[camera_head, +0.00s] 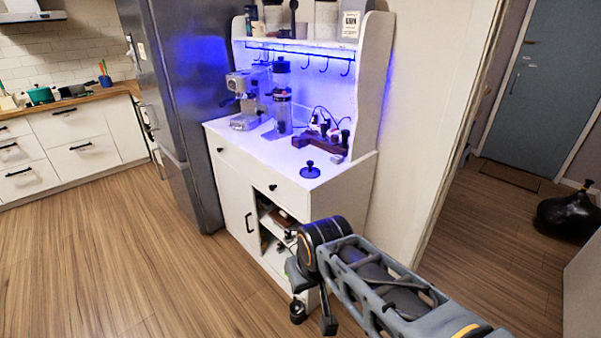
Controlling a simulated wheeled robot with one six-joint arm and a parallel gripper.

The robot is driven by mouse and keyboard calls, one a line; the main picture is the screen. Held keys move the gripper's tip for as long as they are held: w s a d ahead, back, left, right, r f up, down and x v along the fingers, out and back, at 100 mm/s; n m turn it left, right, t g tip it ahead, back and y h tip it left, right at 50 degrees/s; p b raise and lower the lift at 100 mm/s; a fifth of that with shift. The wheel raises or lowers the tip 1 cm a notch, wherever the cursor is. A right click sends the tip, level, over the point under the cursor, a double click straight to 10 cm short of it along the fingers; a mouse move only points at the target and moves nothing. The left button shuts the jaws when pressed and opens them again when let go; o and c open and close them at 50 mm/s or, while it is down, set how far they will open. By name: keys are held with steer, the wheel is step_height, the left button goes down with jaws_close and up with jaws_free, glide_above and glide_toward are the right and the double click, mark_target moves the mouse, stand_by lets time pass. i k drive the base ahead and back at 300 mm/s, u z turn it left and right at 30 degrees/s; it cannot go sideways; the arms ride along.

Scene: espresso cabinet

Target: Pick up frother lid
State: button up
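A round, dark blue disc with a black knob on top (310,171) lies flat near the front right of the white cabinet's counter (262,154). It looks like the frother lid. My gripper (313,317) hangs low in front of the cabinet, well below the counter and the lid. Its two dark fingertips appear apart, with nothing visible between them. My forearm comes in from the lower right. The lid is in full view and apart from my gripper.
An espresso machine (245,98) and a tall grinder (281,100) stand behind the lid. A dark wooden holder with tools (320,143) is just behind it. Hooks hang under the shelf. The fridge (190,100) stands left. The counter's front left is clear.

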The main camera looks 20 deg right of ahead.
mark_target(310, 172)
steer(key=u, duration=0.2)
steer(key=i, duration=1.35)
steer(key=z, duration=0.9)
